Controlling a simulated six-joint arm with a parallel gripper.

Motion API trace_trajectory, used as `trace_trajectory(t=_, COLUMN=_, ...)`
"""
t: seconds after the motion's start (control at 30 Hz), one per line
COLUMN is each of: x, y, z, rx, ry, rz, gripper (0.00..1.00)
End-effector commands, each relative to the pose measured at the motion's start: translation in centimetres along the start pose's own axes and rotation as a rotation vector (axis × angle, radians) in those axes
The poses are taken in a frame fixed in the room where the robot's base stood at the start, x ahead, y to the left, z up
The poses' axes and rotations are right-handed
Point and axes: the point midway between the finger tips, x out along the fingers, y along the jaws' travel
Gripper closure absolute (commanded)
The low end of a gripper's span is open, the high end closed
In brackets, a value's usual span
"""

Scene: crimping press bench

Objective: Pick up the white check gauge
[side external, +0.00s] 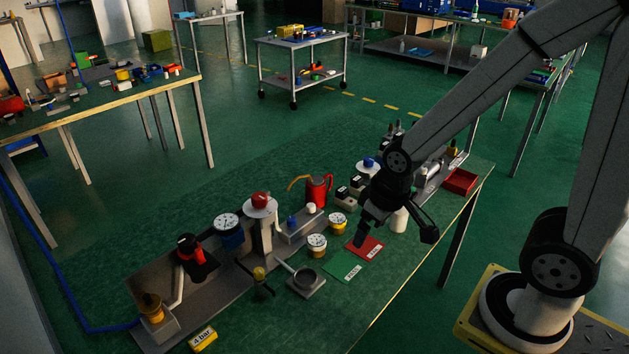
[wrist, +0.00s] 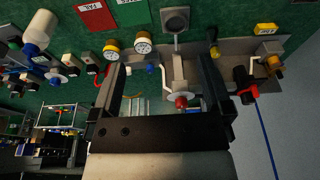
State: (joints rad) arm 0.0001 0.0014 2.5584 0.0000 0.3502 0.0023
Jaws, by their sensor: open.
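A round gauge with a white rim and white dial (side external: 317,241) stands on the bench left of the red card, with a yellow band below its dial. In the wrist view this white gauge (wrist: 142,42) is near the top, beyond and between the fingertips. A yellow-rimmed gauge (side external: 337,219) stands close beside it; it also shows in the wrist view (wrist: 112,46). A larger white-faced gauge with a blue body (side external: 228,225) stands farther left. My gripper (side external: 396,233) is open and empty above the bench, right of the white gauge; its fingers frame the wrist view (wrist: 161,66).
A red card (side external: 366,246) and green card (side external: 342,267) lie beside the white gauge. A white cylinder (side external: 399,220) is near my gripper.

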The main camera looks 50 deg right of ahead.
Motion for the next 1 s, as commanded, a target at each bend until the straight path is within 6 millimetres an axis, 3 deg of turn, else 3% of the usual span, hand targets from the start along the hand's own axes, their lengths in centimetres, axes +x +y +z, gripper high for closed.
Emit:
trace_trajectory(t=0.27, x=0.9, y=0.4, z=-1.9, rx=0.098, ry=-0.02, rz=0.004, gripper=0.0)
trace_trajectory(t=0.47, x=2.8, y=1.1, z=-5.0, rx=0.278, ry=-0.053, rz=0.014, gripper=0.0)
trace_trajectory(t=1.0, x=11.5, y=4.3, z=-12.8, rx=0.858, ry=-0.147, rz=0.076, gripper=0.0)
